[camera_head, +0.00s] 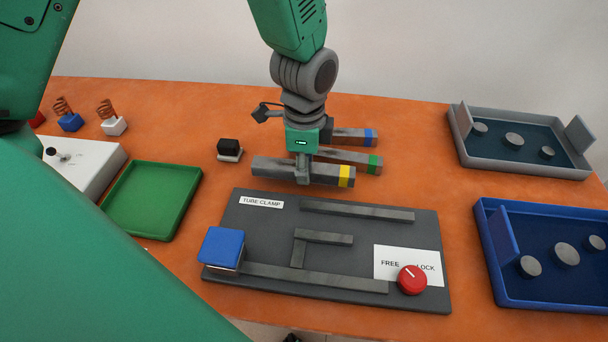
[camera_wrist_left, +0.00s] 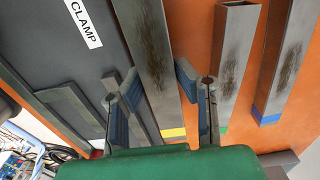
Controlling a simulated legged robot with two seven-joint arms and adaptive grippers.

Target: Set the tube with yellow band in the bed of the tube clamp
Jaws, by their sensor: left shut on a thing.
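The tube with yellow band (camera_head: 275,168) is a grey square tube with its yellow end to the right, lying crosswise just behind the tube clamp. My left gripper (camera_head: 303,172) comes down on it from above and is shut on it near mid-length. In the left wrist view the tube (camera_wrist_left: 146,45) runs between the two fingers (camera_wrist_left: 162,108). I cannot tell whether it is lifted off the table. The tube clamp (camera_head: 265,225) is a dark grey board with raised grey rails, a blue block (camera_head: 222,247) and a red knob (camera_head: 412,280) pointing toward FREE. My right gripper is not in view.
Tubes with a green band (camera_head: 345,158) and a blue band (camera_head: 350,135) lie just behind the held tube. A green tray (camera_head: 153,203) is to the left. A grey tray (camera_head: 520,168) and a blue tray (camera_head: 550,295) are to the right. A small black-topped block (camera_head: 229,149) stands behind the clamp.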

